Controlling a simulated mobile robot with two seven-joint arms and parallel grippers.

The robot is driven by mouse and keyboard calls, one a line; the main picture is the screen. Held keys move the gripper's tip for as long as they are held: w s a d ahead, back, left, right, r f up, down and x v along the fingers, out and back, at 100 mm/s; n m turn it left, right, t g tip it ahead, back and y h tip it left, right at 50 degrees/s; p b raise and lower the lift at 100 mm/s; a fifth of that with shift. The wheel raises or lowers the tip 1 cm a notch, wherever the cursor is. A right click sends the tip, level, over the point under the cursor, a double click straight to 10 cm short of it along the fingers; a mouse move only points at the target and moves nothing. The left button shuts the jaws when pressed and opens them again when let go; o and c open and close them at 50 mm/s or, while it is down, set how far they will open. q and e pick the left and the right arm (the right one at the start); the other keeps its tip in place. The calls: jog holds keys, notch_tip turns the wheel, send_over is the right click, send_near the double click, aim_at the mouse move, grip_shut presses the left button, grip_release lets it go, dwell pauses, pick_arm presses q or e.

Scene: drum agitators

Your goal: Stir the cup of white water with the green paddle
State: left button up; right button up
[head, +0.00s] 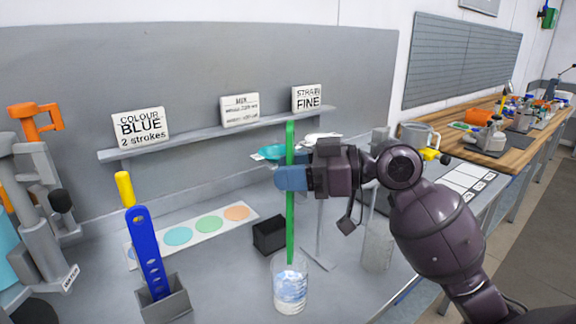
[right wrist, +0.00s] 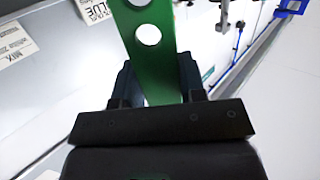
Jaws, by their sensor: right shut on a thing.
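The green paddle (head: 290,225) stands nearly upright in the head view. My right gripper (head: 290,178) is shut on its upper part. The paddle's lower end reaches down into the mouth of a clear cup (head: 291,284) holding blue-and-white liquid; how deep its tip goes is hard to tell. In the right wrist view, the paddle (right wrist: 158,60), with round holes in it, lies between the two fingers of the gripper (right wrist: 158,88). My left gripper is not in view.
A blue paddle (head: 148,250) stands in a grey holder (head: 166,303) at the left. A small black box (head: 269,236) stands behind the cup, and a clear cylinder (head: 377,246) stands to its right. A strip with coloured discs (head: 193,234) lies on the bench. Sign cards (head: 140,127) stand on a shelf.

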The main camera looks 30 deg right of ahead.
aim_at(293, 225)
jog(key=shift+f+b, duration=1.25)
jog(key=shift+f, duration=1.65)
jog(key=shift+f+b, duration=0.35)
jog(key=shift+f, duration=0.35)
notch_tip(293, 225, down, 2)
jog(key=shift+b, duration=0.45)
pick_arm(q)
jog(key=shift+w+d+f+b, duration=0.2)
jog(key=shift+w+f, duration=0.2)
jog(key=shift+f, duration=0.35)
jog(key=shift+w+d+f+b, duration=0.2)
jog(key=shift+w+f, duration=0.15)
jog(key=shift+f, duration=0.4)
pick_arm(e)
jog(key=shift+f, duration=0.8)
